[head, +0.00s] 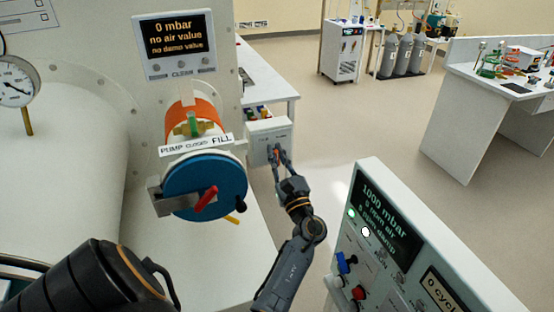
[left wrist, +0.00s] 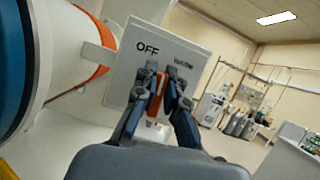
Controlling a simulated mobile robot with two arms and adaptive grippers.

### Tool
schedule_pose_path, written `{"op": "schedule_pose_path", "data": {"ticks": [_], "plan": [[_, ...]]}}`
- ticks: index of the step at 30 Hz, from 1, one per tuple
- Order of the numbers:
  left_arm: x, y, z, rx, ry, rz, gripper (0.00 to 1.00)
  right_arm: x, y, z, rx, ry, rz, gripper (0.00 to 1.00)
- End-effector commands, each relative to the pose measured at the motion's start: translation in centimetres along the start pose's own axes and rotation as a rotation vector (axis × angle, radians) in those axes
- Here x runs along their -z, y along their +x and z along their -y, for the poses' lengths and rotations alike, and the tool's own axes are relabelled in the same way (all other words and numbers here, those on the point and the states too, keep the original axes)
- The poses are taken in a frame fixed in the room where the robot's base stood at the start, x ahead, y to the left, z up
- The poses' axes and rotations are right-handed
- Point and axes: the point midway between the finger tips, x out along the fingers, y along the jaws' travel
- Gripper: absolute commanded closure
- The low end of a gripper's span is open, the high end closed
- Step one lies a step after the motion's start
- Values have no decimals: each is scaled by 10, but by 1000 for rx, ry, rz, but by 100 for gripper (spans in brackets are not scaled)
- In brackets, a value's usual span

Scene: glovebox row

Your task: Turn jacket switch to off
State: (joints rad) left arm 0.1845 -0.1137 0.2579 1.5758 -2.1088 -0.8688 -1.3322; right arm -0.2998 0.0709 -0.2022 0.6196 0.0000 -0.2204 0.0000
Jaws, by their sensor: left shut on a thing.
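The jacket switch is on a white box (head: 268,130) beside the blue-doored port, and its panel (left wrist: 135,72) fills the middle of the left wrist view. The panel reads OFF at left and WARM at right. An orange lever (left wrist: 156,92) stands out below the labels, close to upright in that view. I cannot tell for sure which label it points to. My left gripper (head: 277,151) is shut on the lever, with one finger on each side (left wrist: 157,98). The fingers hide part of the lever. My right gripper is not in view.
The round blue door (head: 190,185) with a red handle (head: 206,198) is left of the gripper. A grey control panel (head: 400,245) with knobs stands close on the right. A display (head: 177,43) is above the port. Open floor (head: 345,125) lies behind.

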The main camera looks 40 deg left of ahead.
Motion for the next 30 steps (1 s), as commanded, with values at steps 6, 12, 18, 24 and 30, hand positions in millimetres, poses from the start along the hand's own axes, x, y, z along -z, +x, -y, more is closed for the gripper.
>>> {"op": "schedule_pose_path", "data": {"ticks": [6, 12, 18, 24, 30], "plan": [[6, -2, -3, -59, -143, 3, 100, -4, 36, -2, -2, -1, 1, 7], [5, -1, -5, -111, -265, 3, 100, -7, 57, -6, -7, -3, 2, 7], [4, -1, -6, -147, -353, 2, 100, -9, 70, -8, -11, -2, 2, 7], [2, 0, -6, -165, -397, 2, 100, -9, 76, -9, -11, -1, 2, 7], [1, 0, -6, -169, -407, 2, 100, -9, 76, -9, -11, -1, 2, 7]]}}
